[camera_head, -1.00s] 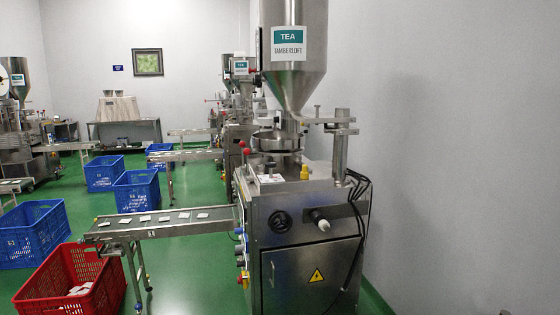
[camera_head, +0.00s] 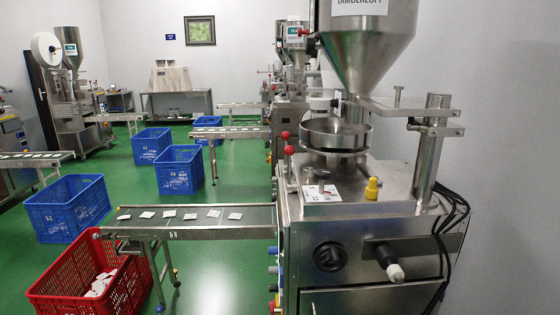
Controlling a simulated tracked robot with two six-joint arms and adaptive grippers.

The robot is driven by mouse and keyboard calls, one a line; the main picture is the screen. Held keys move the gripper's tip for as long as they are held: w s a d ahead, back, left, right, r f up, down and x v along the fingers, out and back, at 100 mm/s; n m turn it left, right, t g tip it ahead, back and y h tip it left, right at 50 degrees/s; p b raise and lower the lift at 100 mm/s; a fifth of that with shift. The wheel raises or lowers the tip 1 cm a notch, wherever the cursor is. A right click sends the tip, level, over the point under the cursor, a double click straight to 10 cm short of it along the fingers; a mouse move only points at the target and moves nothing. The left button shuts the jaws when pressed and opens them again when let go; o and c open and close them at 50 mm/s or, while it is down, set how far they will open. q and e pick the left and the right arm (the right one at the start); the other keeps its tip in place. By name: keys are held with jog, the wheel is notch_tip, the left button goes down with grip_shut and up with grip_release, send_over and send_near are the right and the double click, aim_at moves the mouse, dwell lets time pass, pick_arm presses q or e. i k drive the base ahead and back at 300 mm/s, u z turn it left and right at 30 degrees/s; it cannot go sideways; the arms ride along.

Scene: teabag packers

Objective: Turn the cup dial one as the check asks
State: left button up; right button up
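The nearest tea packing machine stands right of centre, with a steel hopper (camera_head: 365,55) above a round cup plate (camera_head: 335,135). A yellow knob (camera_head: 372,188) stands on its top deck, beside a white card (camera_head: 321,194) with small markings too small to read. A small dark knob (camera_head: 322,173) sits just behind the card. A black round handwheel (camera_head: 330,256) and a white-tipped crank handle (camera_head: 394,271) are on the front face. I cannot tell which of these is cup dial one. Neither of my grippers is in view.
A conveyor (camera_head: 205,222) with several teabags runs left from the machine. A red crate (camera_head: 65,275) holding teabags stands below its end. Blue crates (camera_head: 69,208) stand on the green floor (camera_head: 215,275). Black cables (camera_head: 452,215) hang at the machine's right side.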

aim_at(322, 174)
jog(key=u, duration=0.2)
jog(key=i, duration=0.9)
jog(key=u, duration=0.35)
